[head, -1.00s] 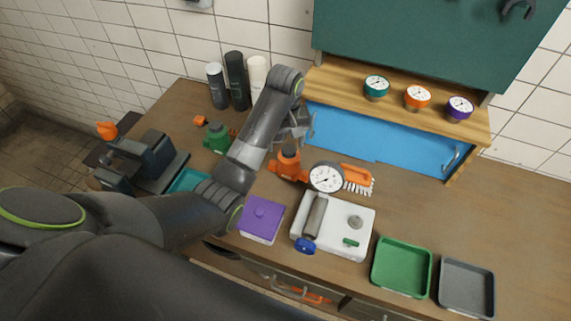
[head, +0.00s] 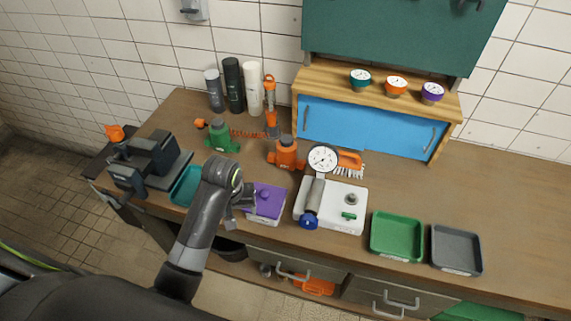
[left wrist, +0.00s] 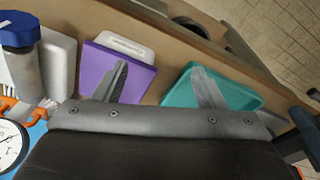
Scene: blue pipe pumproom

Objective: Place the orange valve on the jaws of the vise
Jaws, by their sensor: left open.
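The orange valve (head: 286,153) stands upright on the bench, a dark cap on top, right of the green valve-like part (head: 219,139). The dark grey vise (head: 150,160) is at the bench's left end. Whether anything lies between its jaws is too small to tell. My left gripper (head: 243,200) is beside the purple box (head: 268,203), left of and nearer the front than the orange valve. In the left wrist view my left gripper (left wrist: 160,80) is open, its fingers apart over the purple box (left wrist: 117,66) and teal tray (left wrist: 212,88). My right gripper is not in view.
A dial gauge (head: 322,158) and orange brush (head: 349,160) lie right of the valve. Bottles (head: 233,85) and a blue-fronted cabinet (head: 360,130) stand behind. The bench's back right is clear.

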